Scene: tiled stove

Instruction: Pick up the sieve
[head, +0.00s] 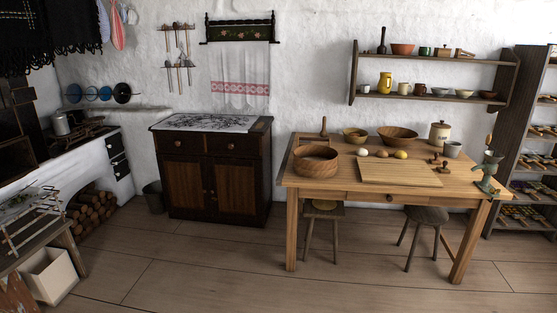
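A round wooden-rimmed vessel that looks like the sieve (316,162) sits on the left front part of the wooden table (330,183) in the head view. Its rim faces up, and I cannot make out a mesh inside. It stands left of a flat wooden board (400,173). Neither of my grippers is in view, and nothing is touching the sieve.
Bowls (397,135), several small round items and a lidded crock (440,132) stand behind the board. A metal grinder (488,170) is at the table's right edge. Stools (323,212) stand under the table. Open floor (200,262) lies in front.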

